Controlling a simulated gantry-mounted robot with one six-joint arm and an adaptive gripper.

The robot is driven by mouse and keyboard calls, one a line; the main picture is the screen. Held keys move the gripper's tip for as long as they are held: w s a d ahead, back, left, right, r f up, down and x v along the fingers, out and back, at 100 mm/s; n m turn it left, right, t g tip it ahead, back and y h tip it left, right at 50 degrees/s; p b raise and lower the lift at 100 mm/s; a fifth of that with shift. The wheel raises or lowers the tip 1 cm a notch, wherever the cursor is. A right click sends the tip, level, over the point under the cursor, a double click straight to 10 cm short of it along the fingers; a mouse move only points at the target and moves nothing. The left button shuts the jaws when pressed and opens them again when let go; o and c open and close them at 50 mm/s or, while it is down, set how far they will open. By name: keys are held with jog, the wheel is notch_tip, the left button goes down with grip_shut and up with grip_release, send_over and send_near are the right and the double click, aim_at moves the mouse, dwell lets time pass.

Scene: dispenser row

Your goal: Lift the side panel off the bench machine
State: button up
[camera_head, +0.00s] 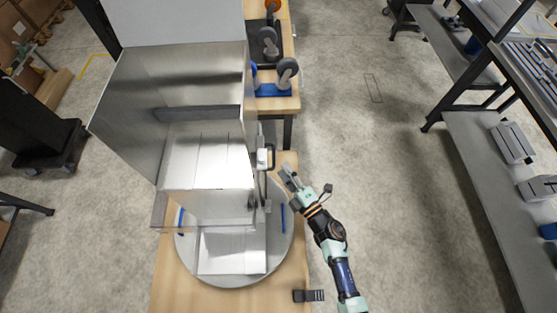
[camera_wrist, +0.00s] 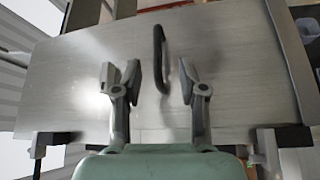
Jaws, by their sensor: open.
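The side panel (camera_wrist: 235,85) is a flat brushed-metal plate that fills most of the wrist view. A dark upright bar handle (camera_wrist: 160,60) stands near its middle. My gripper (camera_wrist: 160,80) is open and empty, with one fingertip on each side of the handle in the picture. I cannot tell how far the fingertips are from the panel. In the head view the bench machine (camera_head: 205,145) is a tall metal box, and my gripper (camera_head: 287,174) is just to its right. The panel is seen nearly edge-on there and is hard to make out.
The machine stands on a round grey plate (camera_head: 187,259) on a wooden bench (camera_head: 170,292). A dark clamp-like part (camera_head: 308,295) lies at the bench's front right. Another bench with wheeled blue parts (camera_head: 273,90) is behind. Open floor lies right, before a shelf rack (camera_head: 470,140).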

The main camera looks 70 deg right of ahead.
aim_at(273, 154)
jog(key=x, duration=0.7)
jog(key=shift+w+d+r+b, duration=0.15)
jog(key=shift+b, duration=0.15)
jog(key=shift+c, duration=0.3)
grip_shut()
jog(key=shift+r, duration=0.25)
jog(key=shift+r+p, duration=1.55)
jog(key=shift+p, duration=0.15)
